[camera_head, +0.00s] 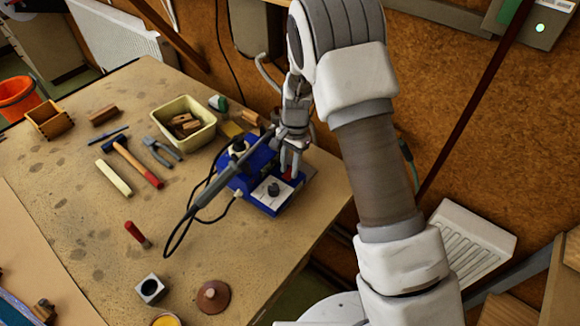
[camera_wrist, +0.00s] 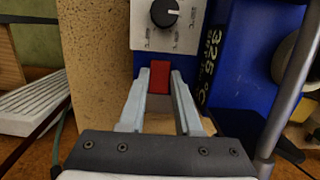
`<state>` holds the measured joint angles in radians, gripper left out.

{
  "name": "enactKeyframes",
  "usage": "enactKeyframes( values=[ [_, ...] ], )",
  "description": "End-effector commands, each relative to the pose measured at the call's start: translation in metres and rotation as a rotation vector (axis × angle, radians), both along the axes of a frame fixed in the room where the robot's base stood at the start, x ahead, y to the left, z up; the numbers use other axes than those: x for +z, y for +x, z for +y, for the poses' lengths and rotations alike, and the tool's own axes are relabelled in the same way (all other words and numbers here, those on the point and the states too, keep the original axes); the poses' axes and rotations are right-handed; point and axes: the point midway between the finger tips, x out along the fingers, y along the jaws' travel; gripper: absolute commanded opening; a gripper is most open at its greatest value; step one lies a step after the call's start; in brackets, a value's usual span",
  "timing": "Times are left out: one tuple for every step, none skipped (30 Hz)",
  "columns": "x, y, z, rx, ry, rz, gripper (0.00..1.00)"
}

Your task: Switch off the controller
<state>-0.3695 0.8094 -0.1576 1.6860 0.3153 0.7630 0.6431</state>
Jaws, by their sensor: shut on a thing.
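The controller is a blue box (camera_head: 262,203) near the right edge of the workbench. Its pale panel (camera_wrist: 190,38) carries a black dial (camera_wrist: 164,12), which also shows in the head view (camera_head: 273,189). A red rocker switch (camera_wrist: 159,76) sits below the panel in the wrist view. My gripper (camera_wrist: 163,77) reaches down to the box, with its two pale fingertips on either side of the red switch, shut on it. In the head view my gripper (camera_head: 290,170) partly covers the switch. Whether the switch is on or off is not visible.
A cream tub (camera_head: 171,109), pliers (camera_head: 160,151) and a hammer (camera_head: 135,160) lie to the left. A brown wall stands behind.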

Motion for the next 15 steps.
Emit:
enactKeyframes(
  values=[
    [0.0,0.0002,-0.0005,0.0,-0.001,0.001,0.0],
    [-0.0001,0.0001,-0.0005,0.0,-0.001,0.001,0.0],
    [0.0,0.0002,-0.0005,0.0,-0.001,0.001,0.0],
    [0.0,0.0002,-0.0005,0.0,-0.001,0.001,0.38],
    [0.0,0.0002,-0.0005,0.0,-0.001,0.001,0.43],
    [0.0,0.0002,-0.0005,0.0,-0.001,0.001,0.5],
    [0.0,0.0003,-0.0005,0.0,0.0,0.0,0.56],
    [0.0,0.0002,-0.0004,0.0,0.0,0.0,0.61],
    [0.0,0.0003,-0.0005,0.0,0.0,0.0,0.62],
    [0.0,0.0003,-0.0003,0.0,0.0,0.0,0.62],
    [0.0,0.0003,-0.0003,0.0,0.001,0.001,0.62],
    [0.0,0.0003,-0.0003,0.0,0.001,0.001,0.62],
    [0.0,0.0003,-0.0003,0.0,0.001,0.001,0.62],
    [0.0,0.0003,-0.0003,0.0,0.001,0.001,0.62],
    [0.0,0.0003,-0.0002,0.0,0.001,0.001,0.62]
  ],
)
